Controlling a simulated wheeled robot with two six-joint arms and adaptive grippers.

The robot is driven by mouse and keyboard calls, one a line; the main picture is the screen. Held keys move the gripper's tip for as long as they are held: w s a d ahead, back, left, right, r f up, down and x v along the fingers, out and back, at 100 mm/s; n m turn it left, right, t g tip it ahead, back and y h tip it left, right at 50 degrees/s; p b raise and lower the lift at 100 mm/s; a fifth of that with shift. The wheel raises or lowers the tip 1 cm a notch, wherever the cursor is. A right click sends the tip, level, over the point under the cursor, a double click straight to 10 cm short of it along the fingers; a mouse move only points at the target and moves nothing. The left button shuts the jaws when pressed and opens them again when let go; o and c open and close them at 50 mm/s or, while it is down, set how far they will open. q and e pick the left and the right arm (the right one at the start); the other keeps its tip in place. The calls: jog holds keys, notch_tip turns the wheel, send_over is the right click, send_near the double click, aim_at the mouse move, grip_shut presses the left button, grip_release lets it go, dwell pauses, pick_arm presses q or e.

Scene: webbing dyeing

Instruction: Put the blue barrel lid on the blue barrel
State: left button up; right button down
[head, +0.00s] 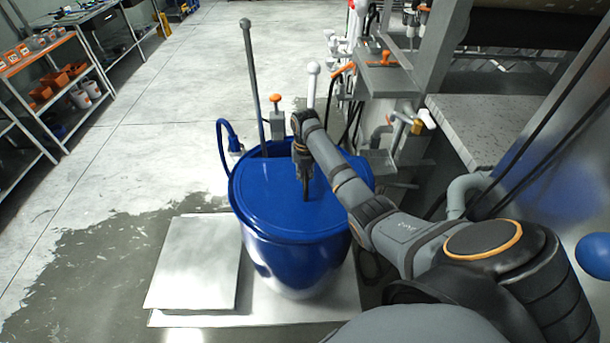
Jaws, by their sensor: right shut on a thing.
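The blue barrel (297,268) stands upright on a pale metal plate in the middle of the head view. The blue lid (268,205) lies across the barrel's top and looks roughly level. I cannot tell whether it sits fully down on the rim all around. My right gripper (305,192) points down at the lid's middle and is shut on the lid. The exact grip point is small and dark, and my right arm hides part of the barrel's right edge. My left gripper is not in view.
A grey rod (253,85) and a white-topped rod (311,88) rise behind the barrel. A blue hose (226,140) curves at its left back. Pipes and valves (385,80) crowd the right. A low metal plate (195,262) lies left; open floor lies beyond.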

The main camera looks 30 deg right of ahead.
jog(key=c, duration=1.8)
grip_release()
jog(key=shift+f, duration=0.15)
jog(key=shift+c, duration=0.2)
jog(key=o, duration=0.5)
notch_tip(320, 180, up, 7)
jog(key=shift+b, duration=0.75)
notch_tip(320, 180, up, 6)
jog(key=p, duration=0.3)
jog(key=shift+f, duration=0.25)
